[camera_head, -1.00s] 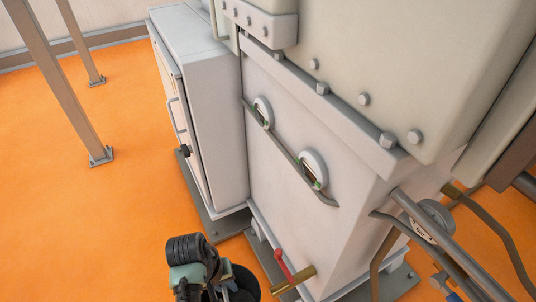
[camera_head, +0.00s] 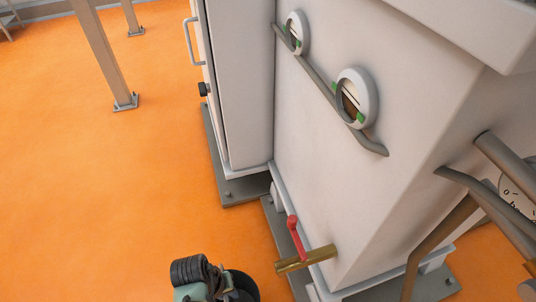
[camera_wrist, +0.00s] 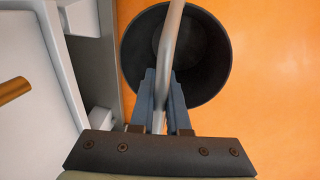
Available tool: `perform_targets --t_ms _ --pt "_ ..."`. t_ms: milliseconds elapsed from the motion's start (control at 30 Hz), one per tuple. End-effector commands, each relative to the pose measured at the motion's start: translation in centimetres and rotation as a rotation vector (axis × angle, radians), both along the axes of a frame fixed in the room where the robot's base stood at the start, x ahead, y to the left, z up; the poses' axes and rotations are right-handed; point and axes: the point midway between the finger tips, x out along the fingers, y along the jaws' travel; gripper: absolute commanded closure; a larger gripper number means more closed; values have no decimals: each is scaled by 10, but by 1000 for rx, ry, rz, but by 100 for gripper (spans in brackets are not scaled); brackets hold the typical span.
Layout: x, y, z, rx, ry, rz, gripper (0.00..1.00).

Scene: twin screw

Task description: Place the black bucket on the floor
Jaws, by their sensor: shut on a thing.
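The black bucket (camera_wrist: 212,62) shows in the wrist view below my gripper (camera_wrist: 163,75), with the orange floor around it. My gripper's two fingers are shut on the bucket's grey handle (camera_wrist: 171,30), which runs between them across the bucket's mouth. The inside of the bucket looks empty. In the head view only part of the bucket (camera_head: 245,284) shows at the bottom edge, beside and behind my gripper and wrist. I cannot tell whether the bucket's base touches the floor (camera_head: 150,200).
A white machine housing (camera_head: 340,190) with two round sight glasses stands right of the bucket. A brass pipe with a red-handled valve (camera_head: 296,240) sticks out close to the bucket. A white cabinet (camera_head: 245,90) stands behind. Open orange floor lies to the left.

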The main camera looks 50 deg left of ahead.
Motion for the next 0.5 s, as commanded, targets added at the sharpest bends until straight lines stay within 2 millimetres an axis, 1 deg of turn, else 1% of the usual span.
perform_targets --t_ms 33,100,200,300,400,500 --pt "13 -5 -14 2 -2 -7 100" --pt "27 -10 -21 3 -2 -4 100" --pt "44 -16 -29 3 -2 -2 100" --pt "54 -21 -32 3 -2 0 100" --pt "59 -23 -34 2 -1 -1 100" --pt "69 -27 -42 2 -2 -4 100"
